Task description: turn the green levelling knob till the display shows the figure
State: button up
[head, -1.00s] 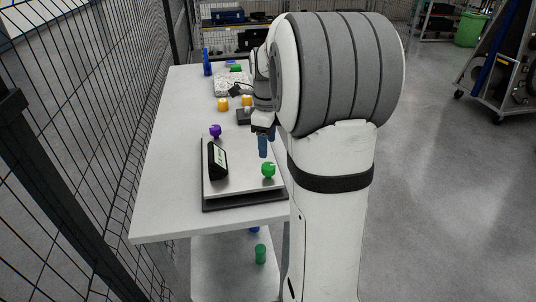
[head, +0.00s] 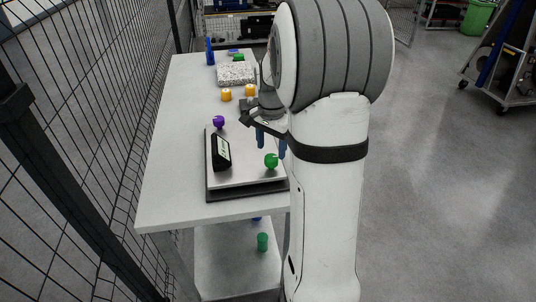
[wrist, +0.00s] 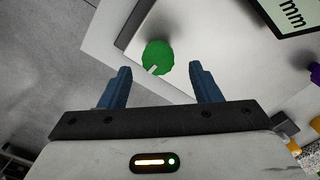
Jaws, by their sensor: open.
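The green levelling knob (head: 271,161) stands at the right front of a flat metal plate (head: 240,178) on the white table. In the wrist view the knob (wrist: 158,57) shows a pale mark on its rim and lies beyond the fingertips, between their lines. My gripper (head: 270,145) is open and empty, with blue fingers just behind and above the knob; it also shows in the wrist view (wrist: 160,72). The display (head: 221,152) is a dark wedge at the plate's left. In the wrist view the display (wrist: 290,12) shows "mm", but its figure is cut off.
A purple knob (head: 218,122) sits at the plate's back left corner. Orange pieces (head: 226,95) and a speckled block (head: 236,74) stand farther back. A wire fence (head: 90,130) runs along the left. The table's front left is clear.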

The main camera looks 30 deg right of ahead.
aim_at(271, 156)
jog(key=shift+f, duration=1.75)
jog(key=c, duration=1)
jog(key=shift+n, duration=0.3)
jog(key=shift+r, duration=0.1)
jog(key=o, duration=0.9)
jog(key=shift+w, duration=0.1)
jog(key=shift+o, duration=0.5)
